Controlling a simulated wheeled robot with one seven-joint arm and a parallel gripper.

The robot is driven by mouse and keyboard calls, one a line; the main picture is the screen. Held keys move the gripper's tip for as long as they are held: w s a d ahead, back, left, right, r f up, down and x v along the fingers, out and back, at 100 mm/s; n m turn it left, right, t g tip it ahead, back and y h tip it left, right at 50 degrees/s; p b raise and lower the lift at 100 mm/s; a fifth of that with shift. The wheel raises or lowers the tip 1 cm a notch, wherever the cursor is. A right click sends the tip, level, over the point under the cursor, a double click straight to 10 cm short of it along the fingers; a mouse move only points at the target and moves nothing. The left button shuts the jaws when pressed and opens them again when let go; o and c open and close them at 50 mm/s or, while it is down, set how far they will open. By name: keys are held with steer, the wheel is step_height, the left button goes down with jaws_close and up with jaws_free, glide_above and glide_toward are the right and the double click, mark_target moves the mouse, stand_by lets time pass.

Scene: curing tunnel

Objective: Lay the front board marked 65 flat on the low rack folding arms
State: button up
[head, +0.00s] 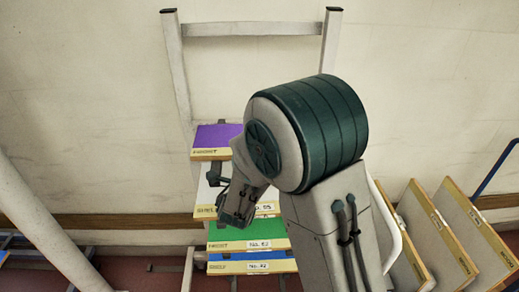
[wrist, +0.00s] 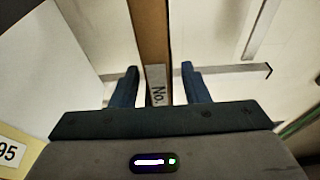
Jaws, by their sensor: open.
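My gripper (head: 238,195) is at the rack's stack of boards, partly hidden by my arm. In the wrist view its two blue fingers (wrist: 157,85) are open, one on each side of a brown board edge (wrist: 151,40) with a "No." label. The number is cut off, so I cannot tell which board this is. No visible label clearly reads 65. A purple board (head: 215,136) marked FRONT lies highest on the rack (head: 177,75); its number is hidden. The low folding arms are mostly hidden.
Below the purple board lie a pale SHELF board (head: 206,198), a green FRONT board (head: 225,233) and a blue SHELF board (head: 240,257). Several boards (head: 445,235) lean in a row at the right. A pale slanted post (head: 35,225) stands at the left.

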steer(key=b+v, duration=0.2)
steer(key=v, duration=0.9)
steer(key=shift+s, duration=0.3)
